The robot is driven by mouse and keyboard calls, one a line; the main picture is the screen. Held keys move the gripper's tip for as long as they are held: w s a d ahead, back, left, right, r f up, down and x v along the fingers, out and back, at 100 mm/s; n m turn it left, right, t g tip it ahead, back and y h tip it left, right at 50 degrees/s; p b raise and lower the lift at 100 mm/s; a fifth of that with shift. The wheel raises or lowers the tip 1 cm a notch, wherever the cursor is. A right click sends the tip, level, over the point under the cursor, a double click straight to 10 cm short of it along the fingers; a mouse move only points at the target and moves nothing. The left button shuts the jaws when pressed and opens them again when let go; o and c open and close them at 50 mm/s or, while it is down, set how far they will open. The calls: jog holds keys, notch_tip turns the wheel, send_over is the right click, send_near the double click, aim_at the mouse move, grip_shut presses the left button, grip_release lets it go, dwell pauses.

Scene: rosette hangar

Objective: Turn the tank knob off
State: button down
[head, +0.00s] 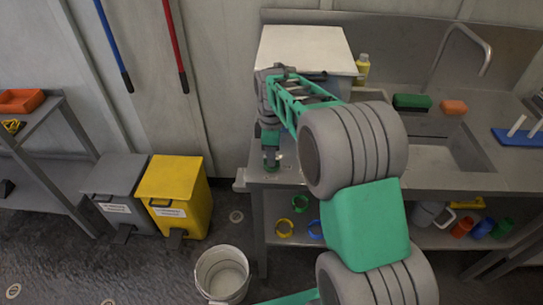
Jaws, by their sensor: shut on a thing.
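A box with a white top (305,48), which may be the tank, stands at the back left of the metal counter. My arm reaches over the counter and hides most of the box's front. My gripper (270,163) points down in front of the box, at the counter's left front part. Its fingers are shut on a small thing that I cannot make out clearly. I cannot pick out the tank knob or tell which way it is turned.
The metal counter (436,205) has a sink (465,150) at right, with a tap, green and orange sponges and a yellow bottle (362,68) behind. Coloured rings and cups lie on the lower shelf. Grey and yellow bins (180,180) and a white bucket (222,270) stand at left.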

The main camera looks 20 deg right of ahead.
jog(key=shift+m, duration=0.3)
jog(key=m, duration=0.3)
jog(key=shift+r+m, duration=0.1)
jog(key=shift+m, duration=0.3)
jog(key=m, duration=0.4)
jog(key=shift+p, duration=0.4)
jog(key=m, duration=0.5)
jog(key=shift+m, duration=2.3)
jog(key=c, duration=1.4)
grip_release()
jog(key=shift+c, duration=0.2)
